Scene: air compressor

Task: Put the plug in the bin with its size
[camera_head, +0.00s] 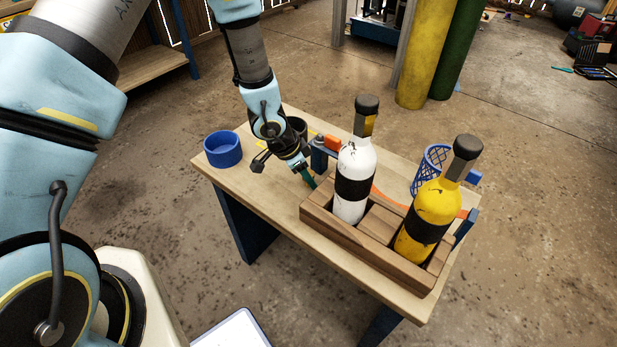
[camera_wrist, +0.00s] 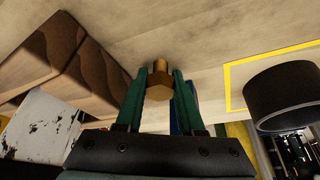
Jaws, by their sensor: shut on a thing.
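The plug (camera_wrist: 159,82), a small brass-coloured piece with a hexagonal part, sits between the green fingertips of my gripper (camera_wrist: 160,88) in the wrist view. The fingers are shut on it. In the head view my gripper (camera_head: 308,180) is low over the wooden table, just left of the wooden crate; the plug is too small to make out there. A blue round bin (camera_head: 223,150) stands at the table's left corner. A dark round bin (camera_head: 297,125) stands behind my wrist, partly hidden. A blue mesh bin (camera_head: 431,167) stands at the right, partly behind the yellow bottle.
The wooden crate (camera_head: 345,238) holds a white bottle (camera_head: 353,180) and a yellow bottle (camera_head: 430,220), both tall. A yellow outline (camera_wrist: 229,85) marks the tabletop near the dark bin. The table's left part (camera_head: 240,185) is bare.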

